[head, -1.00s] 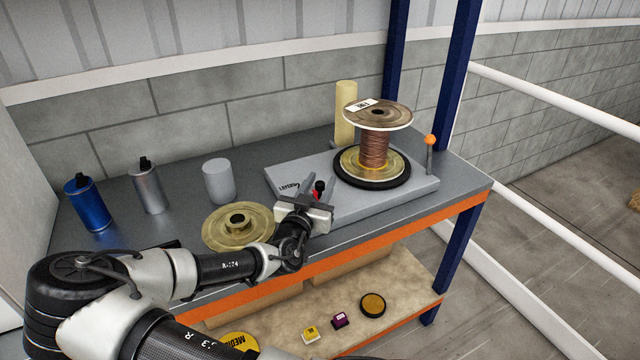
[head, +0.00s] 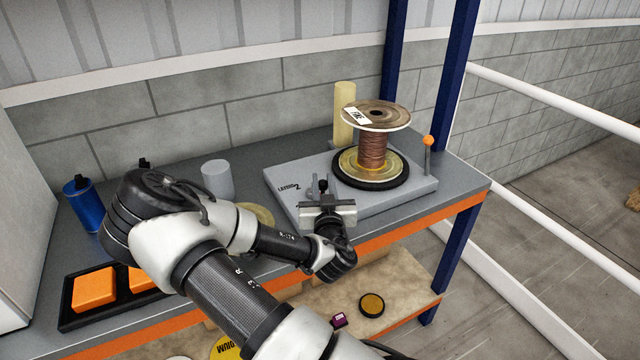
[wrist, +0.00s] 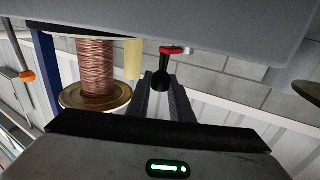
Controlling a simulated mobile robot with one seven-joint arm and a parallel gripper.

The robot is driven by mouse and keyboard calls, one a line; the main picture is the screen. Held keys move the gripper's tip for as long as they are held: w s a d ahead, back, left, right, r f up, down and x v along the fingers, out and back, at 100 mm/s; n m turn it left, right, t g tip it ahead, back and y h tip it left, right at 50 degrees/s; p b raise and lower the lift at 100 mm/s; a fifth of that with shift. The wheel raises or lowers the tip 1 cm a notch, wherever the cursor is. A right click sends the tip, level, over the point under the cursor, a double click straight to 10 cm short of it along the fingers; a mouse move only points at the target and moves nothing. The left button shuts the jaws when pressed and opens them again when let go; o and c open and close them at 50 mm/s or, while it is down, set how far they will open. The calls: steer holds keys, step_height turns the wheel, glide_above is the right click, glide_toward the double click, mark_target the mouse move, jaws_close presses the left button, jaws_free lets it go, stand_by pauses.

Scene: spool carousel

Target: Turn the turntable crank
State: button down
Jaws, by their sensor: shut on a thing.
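The turntable stands on a grey base (head: 410,188) on the bench, with a black-rimmed disc (head: 398,183) carrying a copper wire spool (head: 373,150). The spool's white label (head: 357,116) faces the front left. The crank's black knob (head: 323,185) rises at the base's front left. My gripper (head: 324,192) is at the knob, shut on it. In the wrist view, the knob (wrist: 162,80) sits between my two fingers, beside the crank's red part (wrist: 172,50). The spool (wrist: 97,68) shows at left there. The crank arm is mostly hidden in the head view.
An orange-topped lever (head: 428,142) stands at the base's right corner. A yellow cylinder (head: 344,112) is behind the spool. A grey cup (head: 217,178), a blue can (head: 85,207) and a black tray (head: 68,310) with orange blocks are at left. My arm covers the front middle of the bench.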

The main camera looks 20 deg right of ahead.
steer(key=n+y, duration=0.1)
steer(key=d+n+y, duration=0.1)
steer(key=t+y, duration=0.1)
steer(key=y, duration=0.1)
steer(key=shift+w+d+r+n+b, duration=0.1)
steer(key=shift+w+d+n+b, duration=0.2)
steer(key=shift+d+n, duration=0.1)
steer(key=n+y, duration=0.1)
steer(key=n+y+b, duration=0.1)
steer(key=y, duration=0.2)
steer(key=shift+w+d+n+y, duration=0.25)
steer(key=shift+w+n+y, duration=0.05)
steer(key=shift+w+n, duration=0.1)
steer(key=n+y+b, duration=0.1)
steer(key=y, duration=0.1)
steer(key=w+n+g+y+b, duration=0.1)
steer(key=n+y, duration=0.1)
steer(key=shift+d+y, duration=0.2)
steer(key=shift+y, duration=0.2)
steer(key=shift+w+n+g+y+b, duration=0.2)
steer(key=shift+n+g+y+b, duration=0.15)
steer(key=shift+n+g+y, duration=0.4)
steer(key=shift+w+n+g+y+b, duration=0.15)
steer(key=shift+n+g+y+b, duration=0.15)
steer(key=shift+n+y, duration=0.45)
steer(key=shift+y, duration=0.4)
steer(key=c, duration=1.6)
jaws_free()
steer(key=shift+a, duration=0.1)
